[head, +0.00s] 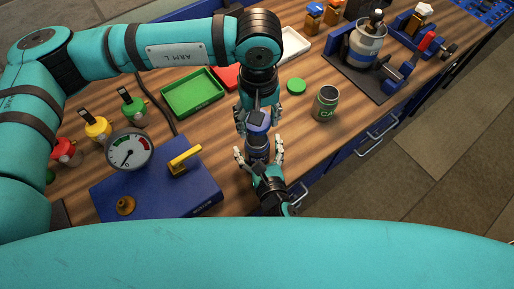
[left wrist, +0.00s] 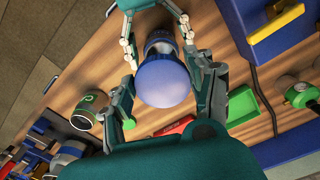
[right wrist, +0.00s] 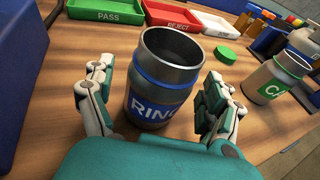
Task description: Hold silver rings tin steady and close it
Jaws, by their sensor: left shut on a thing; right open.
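The silver rings tin (right wrist: 160,82) stands upright on the wooden table with its blue label facing my right wrist camera. Its top is open and its inside looks dark. My right gripper (right wrist: 160,95) is open, with one finger on each side of the tin; gaps show beside it. My left gripper (head: 257,118) points down above the tin and is shut on a round blue lid (left wrist: 163,82). In the left wrist view the lid covers much of the tin (left wrist: 160,40). In the head view the tin (head: 257,147) shows between my two grippers.
A green tin (head: 325,104) and a loose green lid (head: 296,86) stand to the right. Green (head: 192,92), red (right wrist: 168,20) and white (right wrist: 218,26) trays lie behind. A blue box (head: 150,188) with a gauge (head: 130,149) is at the left.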

